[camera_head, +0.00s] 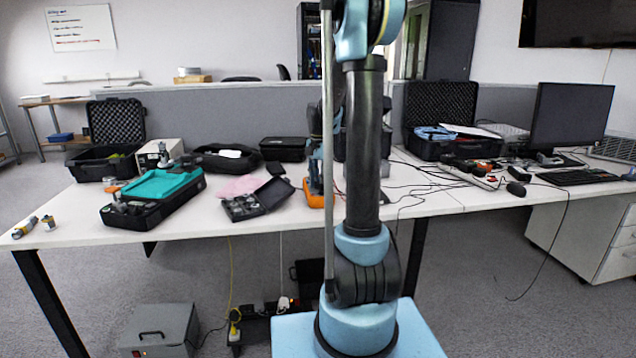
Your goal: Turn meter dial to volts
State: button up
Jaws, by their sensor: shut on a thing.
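The orange meter (315,194) is on the white table near its front edge, just left of my arm's dark upright link.
An open black case with small parts (256,200) lies left of the meter. A black case with a teal cover (160,188) is farther left. Thin cables (405,185) run over the table to the right. A grey partition (240,118) stands behind.

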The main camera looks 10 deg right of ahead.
dwell(0.3)
jog(key=o, duration=1.1)
jog(key=shift+c, duration=0.2)
notch_tip(320, 180, up, 12)
